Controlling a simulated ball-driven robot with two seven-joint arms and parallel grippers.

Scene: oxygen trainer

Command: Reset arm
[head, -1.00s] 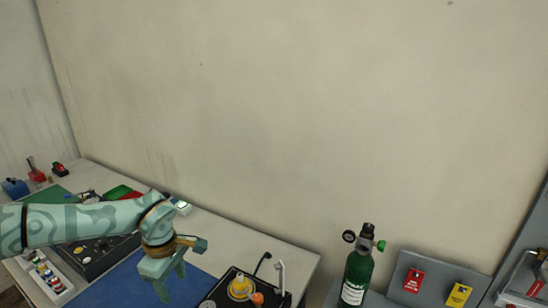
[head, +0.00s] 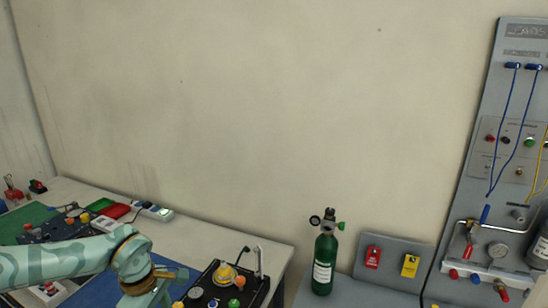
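My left arm (head: 70,258) comes in from the left in pale green, reaching over the bench. My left gripper (head: 150,297) points down at the bottom edge of the head view, above the blue mat (head: 100,292). Its fingers are mostly cut off by the frame edge, so I cannot tell whether they are open or shut. My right arm and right gripper are not in view.
A black box with knobs (head: 212,292) stands just right of the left gripper. A green oxygen cylinder (head: 323,265) stands upright beyond a gap. Red (head: 372,257) and yellow (head: 410,265) tags hang beside it. A grey panel (head: 490,135) with hoses stands at right.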

